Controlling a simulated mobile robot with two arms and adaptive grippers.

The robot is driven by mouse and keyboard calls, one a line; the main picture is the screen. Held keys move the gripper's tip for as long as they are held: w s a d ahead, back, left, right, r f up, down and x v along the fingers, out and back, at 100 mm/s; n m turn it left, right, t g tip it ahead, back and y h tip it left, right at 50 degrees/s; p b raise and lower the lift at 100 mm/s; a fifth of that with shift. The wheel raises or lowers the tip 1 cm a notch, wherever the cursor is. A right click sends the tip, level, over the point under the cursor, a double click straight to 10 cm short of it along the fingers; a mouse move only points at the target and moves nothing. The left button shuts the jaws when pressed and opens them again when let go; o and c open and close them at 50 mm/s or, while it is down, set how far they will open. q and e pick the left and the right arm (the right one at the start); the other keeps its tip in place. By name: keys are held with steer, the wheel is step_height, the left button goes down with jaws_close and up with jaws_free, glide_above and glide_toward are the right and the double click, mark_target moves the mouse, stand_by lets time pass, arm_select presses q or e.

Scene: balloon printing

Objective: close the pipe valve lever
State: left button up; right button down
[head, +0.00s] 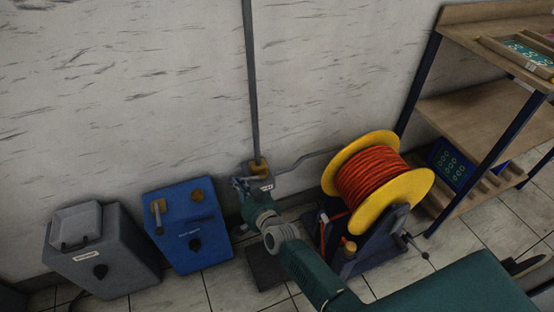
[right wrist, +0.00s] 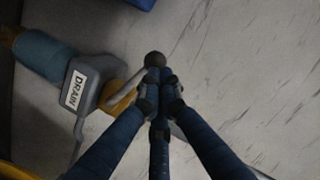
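The pipe valve, with a grey body and a white DRAIN label (right wrist: 76,88), is at the left in the right wrist view. Its thin lever (right wrist: 122,92) runs from a yellow part to a dark round knob (right wrist: 155,59). My right gripper (right wrist: 160,88) has its blue fingers drawn together at the tips, right by the knob end of the lever. The tips partly cover the lever, and I cannot tell whether they touch it. In the head view the valve (head: 266,186) is at the foot of the wall pipe, beside my right gripper (head: 239,184). My left gripper is not in view.
A blue box (head: 188,250) and a grey box (head: 105,262) stand left of the gripper. A yellow reel of orange hose (head: 407,190) stands close on the right. A wooden shelf (head: 465,120) is farther right. The wall (head: 140,100) is just behind the valve.

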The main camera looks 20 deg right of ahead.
steer(key=shift+a+f+n+h, duration=0.15)
steer(key=shift+a+f+n, duration=0.15)
steer(key=shift+f, duration=0.35)
steer(key=shift+a+f+n+h, duration=0.15)
steer(key=shift+a+f+n, duration=0.15)
steer(key=shift+f, duration=0.3)
steer(key=v, duration=1.2)
steer(key=shift+f, duration=0.15)
